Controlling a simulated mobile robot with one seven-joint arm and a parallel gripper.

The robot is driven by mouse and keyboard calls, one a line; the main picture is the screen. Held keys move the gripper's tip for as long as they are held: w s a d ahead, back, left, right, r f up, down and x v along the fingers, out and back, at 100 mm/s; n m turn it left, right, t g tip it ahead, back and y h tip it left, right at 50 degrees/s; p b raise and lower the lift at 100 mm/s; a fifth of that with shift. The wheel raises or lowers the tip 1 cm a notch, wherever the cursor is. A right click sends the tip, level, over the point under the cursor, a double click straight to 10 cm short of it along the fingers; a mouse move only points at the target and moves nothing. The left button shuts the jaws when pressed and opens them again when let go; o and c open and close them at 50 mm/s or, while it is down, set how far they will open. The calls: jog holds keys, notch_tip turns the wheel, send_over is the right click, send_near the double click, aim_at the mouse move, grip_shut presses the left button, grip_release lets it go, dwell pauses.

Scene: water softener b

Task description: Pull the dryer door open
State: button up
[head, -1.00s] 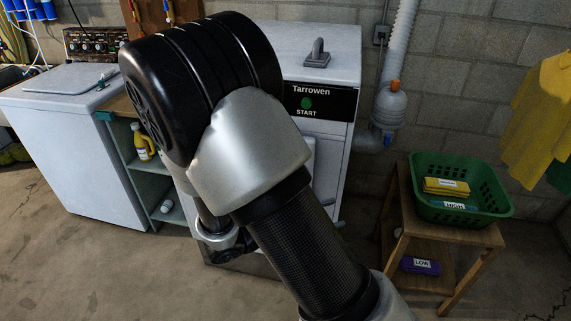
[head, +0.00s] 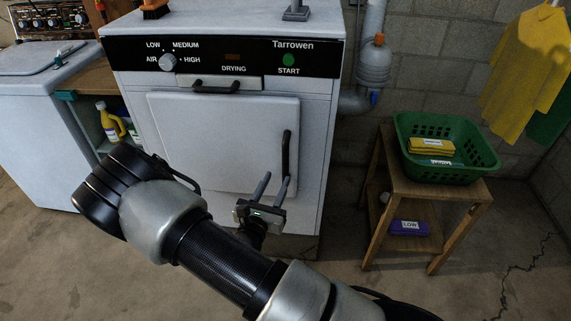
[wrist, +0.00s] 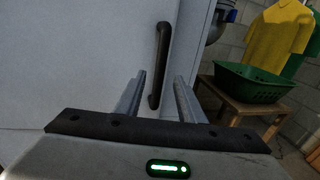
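The dryer (head: 317,110) stands in front of me with its white door (head: 215,140) shut. A black vertical handle (head: 286,154) sits at the right side of the door; it also shows in the wrist view (wrist: 160,62). My gripper (head: 272,187) is open and empty, just below and in front of the handle in the head view. In the wrist view the handle's lower end lies between the two fingers (wrist: 160,85) in the picture, ahead of them. I cannot tell whether a finger touches it.
A wooden stool (head: 395,195) with a green basket (head: 450,165) stands right of the dryer, with a purple LOW pack (head: 408,228) on its lower shelf. A white washer (head: 45,135) and shelf stand left. Floor (head: 510,255) is open at the right front.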

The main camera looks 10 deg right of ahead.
aim_at(284, 165)
jog(key=b+x, duration=0.1)
jog(key=x, duration=0.8)
jog(key=shift+d, duration=0.1)
jog(key=shift+f, duration=0.1)
grip_shut()
